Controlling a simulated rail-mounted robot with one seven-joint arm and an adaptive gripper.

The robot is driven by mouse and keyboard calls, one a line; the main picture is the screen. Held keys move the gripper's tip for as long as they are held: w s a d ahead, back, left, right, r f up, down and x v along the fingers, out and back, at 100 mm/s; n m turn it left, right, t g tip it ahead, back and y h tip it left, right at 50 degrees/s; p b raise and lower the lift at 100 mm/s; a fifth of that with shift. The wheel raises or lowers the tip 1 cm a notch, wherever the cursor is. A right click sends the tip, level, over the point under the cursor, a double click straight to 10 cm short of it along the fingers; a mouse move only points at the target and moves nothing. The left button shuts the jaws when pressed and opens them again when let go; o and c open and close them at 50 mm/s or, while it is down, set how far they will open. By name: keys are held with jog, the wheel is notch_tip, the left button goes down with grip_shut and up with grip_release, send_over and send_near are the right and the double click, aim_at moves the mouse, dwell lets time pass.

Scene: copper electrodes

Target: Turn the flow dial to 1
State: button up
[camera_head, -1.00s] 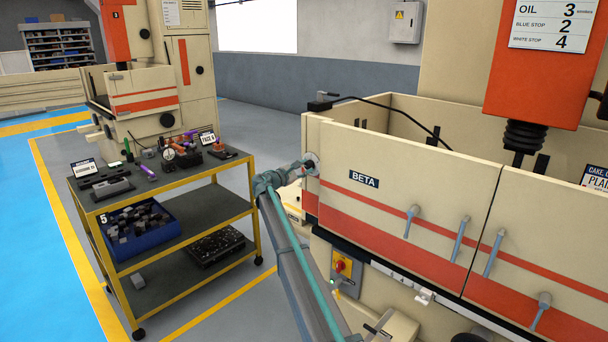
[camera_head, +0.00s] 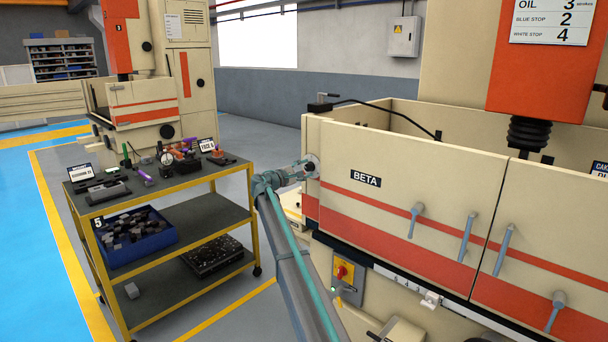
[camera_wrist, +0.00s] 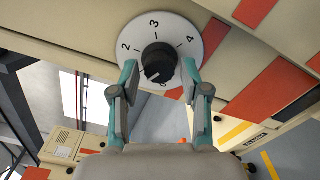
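The flow dial (camera_wrist: 186,27) is a white disc with black numbers; 2, 3 and 4 read clearly in the wrist view. Its black knob (camera_wrist: 158,62) has a pale mark pointing to the lower left. A number at the bottom is partly hidden by the knob, and the 1 is not visible. My gripper (camera_wrist: 159,68) is open, with one finger on each side of the knob and visible gaps between. The fingers overlap the disc's lower edges in view. In the head view, my gripper (camera_head: 298,170) is at the dial (camera_head: 313,164) on the machine's left corner.
The cream and red machine with the BETA label (camera_head: 366,179) stands right of my arm, with grey handles (camera_head: 416,219) on its front. A cart (camera_head: 205,221) with tools and a blue bin (camera_head: 138,236) stands to the left. Grey floor lies between them.

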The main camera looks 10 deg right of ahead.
jog(key=shift+o, duration=0.2)
jog(key=shift+s+a, duration=0.1)
jog(key=shift+v, duration=2.9)
